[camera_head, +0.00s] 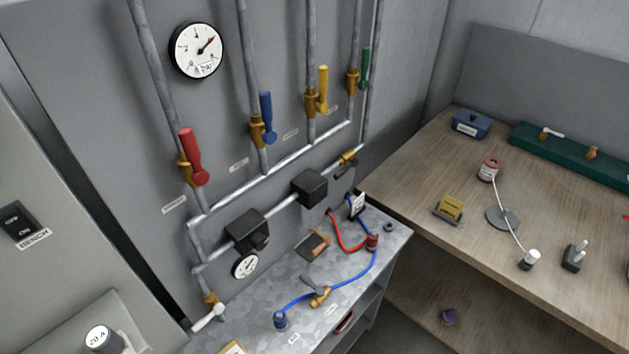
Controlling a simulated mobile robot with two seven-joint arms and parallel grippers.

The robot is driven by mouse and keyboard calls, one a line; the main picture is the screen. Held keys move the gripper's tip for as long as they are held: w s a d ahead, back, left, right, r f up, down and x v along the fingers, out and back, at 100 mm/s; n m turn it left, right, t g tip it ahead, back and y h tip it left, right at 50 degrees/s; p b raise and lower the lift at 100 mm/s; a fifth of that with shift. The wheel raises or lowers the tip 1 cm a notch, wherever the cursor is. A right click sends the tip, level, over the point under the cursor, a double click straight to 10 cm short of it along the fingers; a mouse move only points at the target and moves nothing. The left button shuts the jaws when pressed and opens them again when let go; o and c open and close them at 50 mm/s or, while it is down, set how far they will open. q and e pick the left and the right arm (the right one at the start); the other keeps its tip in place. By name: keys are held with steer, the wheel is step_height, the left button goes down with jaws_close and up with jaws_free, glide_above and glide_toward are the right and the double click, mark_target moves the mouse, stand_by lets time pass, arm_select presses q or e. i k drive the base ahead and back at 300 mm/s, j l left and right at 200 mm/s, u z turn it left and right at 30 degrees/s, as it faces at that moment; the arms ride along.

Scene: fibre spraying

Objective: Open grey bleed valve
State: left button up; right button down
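A brass valve with a light grey lever (208,317) sits at the bottom of the left pipe, low on the wall by the bench. Its lever slants down to the left, across the pipe. Another brass valve (348,157) with a dark lever is on the right end of the lower pipe. A loose-looking brass fitting with a grey lever (319,295) rests on the metal bench (262,308). I cannot read a label marking which one is the bleed valve. Neither of my grippers shows in the head view.
Red (193,158), blue (266,118), yellow (322,90) and green (365,70) levers line the upper pipes. A pressure gauge (196,51) hangs above. Blue (345,284) and red (345,240) hoses cross the bench. A wooden table (420,170) with small items stands right.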

mark_target(320, 291)
steer(key=k+l+u, duration=0.1)
steer(key=k, duration=0.15)
steer(key=k+u, duration=0.15)
steer(key=u, duration=0.35)
steer(key=k+u, duration=0.2)
steer(key=u, duration=0.3)
